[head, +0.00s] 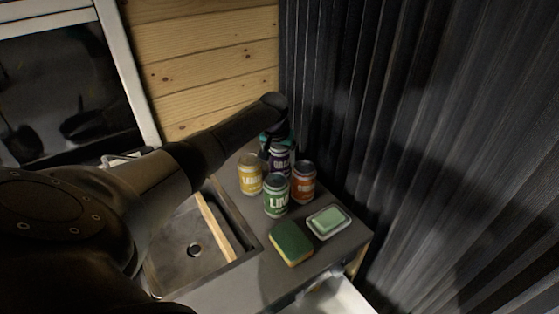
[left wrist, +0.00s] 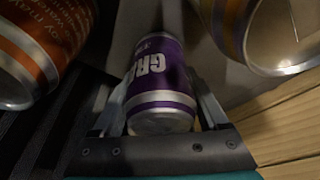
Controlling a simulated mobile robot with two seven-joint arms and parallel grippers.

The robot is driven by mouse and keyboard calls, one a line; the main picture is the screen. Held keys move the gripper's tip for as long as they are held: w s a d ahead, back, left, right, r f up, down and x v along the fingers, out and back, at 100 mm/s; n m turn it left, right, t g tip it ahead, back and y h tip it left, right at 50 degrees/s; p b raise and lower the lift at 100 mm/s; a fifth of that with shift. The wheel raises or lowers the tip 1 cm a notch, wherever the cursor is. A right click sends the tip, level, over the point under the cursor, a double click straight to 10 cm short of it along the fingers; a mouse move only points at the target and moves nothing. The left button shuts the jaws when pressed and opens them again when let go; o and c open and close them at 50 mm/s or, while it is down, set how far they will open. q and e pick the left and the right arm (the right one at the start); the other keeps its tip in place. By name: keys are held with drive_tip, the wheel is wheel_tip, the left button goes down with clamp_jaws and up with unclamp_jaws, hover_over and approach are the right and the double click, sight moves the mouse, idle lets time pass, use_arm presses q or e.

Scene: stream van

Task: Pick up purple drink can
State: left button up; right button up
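The purple drink can (head: 279,160) stands on the grey counter, behind the green can and partly hidden by it and by my arm. In the left wrist view the purple can (left wrist: 160,85) lies between the two fingers of my left gripper (left wrist: 162,105), with its white-and-purple label showing. The fingers flank the can, with what looks like a narrow gap beside it. In the head view my left gripper (head: 275,139) is at the purple can, mostly hidden by the arm's end. My right gripper is not in view.
A yellow can (head: 250,174), a green can (head: 276,196) and an orange can (head: 303,182) crowd the purple one. A sponge (head: 291,244) and a soap dish (head: 329,222) are nearer. A sink (head: 180,262) is left; a dark curtain (head: 420,120) hangs right.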

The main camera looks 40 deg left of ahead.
use_arm(q)
clamp_jaws()
idle(0.4)
drive_tip(key=shift+r, duration=0.15)
